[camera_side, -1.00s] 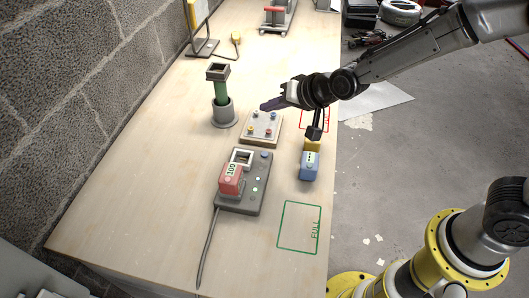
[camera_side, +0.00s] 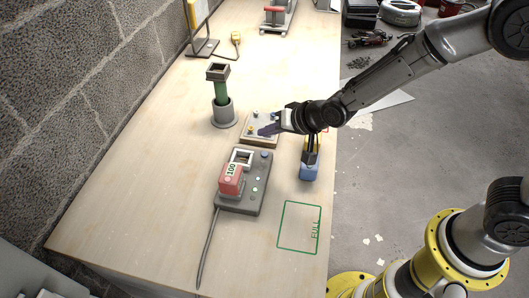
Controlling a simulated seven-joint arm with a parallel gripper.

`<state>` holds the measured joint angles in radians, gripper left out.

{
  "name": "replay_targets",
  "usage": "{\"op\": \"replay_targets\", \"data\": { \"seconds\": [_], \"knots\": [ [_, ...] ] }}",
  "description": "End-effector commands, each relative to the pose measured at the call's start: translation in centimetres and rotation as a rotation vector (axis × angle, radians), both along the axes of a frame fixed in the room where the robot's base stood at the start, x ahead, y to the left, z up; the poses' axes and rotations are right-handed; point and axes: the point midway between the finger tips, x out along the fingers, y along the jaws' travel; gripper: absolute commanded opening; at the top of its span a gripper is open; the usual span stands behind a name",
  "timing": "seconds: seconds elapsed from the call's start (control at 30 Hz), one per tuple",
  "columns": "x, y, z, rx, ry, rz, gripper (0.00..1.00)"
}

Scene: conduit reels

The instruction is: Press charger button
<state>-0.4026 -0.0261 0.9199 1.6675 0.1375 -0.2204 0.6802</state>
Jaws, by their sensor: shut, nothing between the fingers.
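The grey charger (camera_side: 264,171) lies on the table with a red battery (camera_side: 231,182) marked 100 in its left side. A blue button (camera_side: 265,154) is at the charger's far right corner, with small lights below it. My gripper (camera_side: 264,131) is shut and empty, with its dark purple fingers pointing left. In the picture, its tips are just above the blue button and overlap the wooden button board (camera_side: 249,138). They look apart from the charger's button; their exact height is hard to tell. Part of the board is hidden behind the fingers.
A green post in a grey holder (camera_side: 224,113) stands at left. The green FULL square (camera_side: 299,228) is empty. A cable (camera_side: 207,245) runs forward.

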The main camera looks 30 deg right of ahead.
Motion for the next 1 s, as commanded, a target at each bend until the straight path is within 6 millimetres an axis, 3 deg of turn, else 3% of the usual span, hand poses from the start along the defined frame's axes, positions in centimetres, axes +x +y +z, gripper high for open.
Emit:
{"op": "replay_targets", "data": {
  "seconds": [0.2,0.43,1.0],
  "knots": [
    [0.0,0.0,-3.0,-0.001,0.001,0.001,0.00],
    [0.0,0.0,-4.8,0.000,0.001,0.000,0.00],
    [0.0,0.0,-5.2,0.001,0.000,0.001,0.00]
  ]
}}
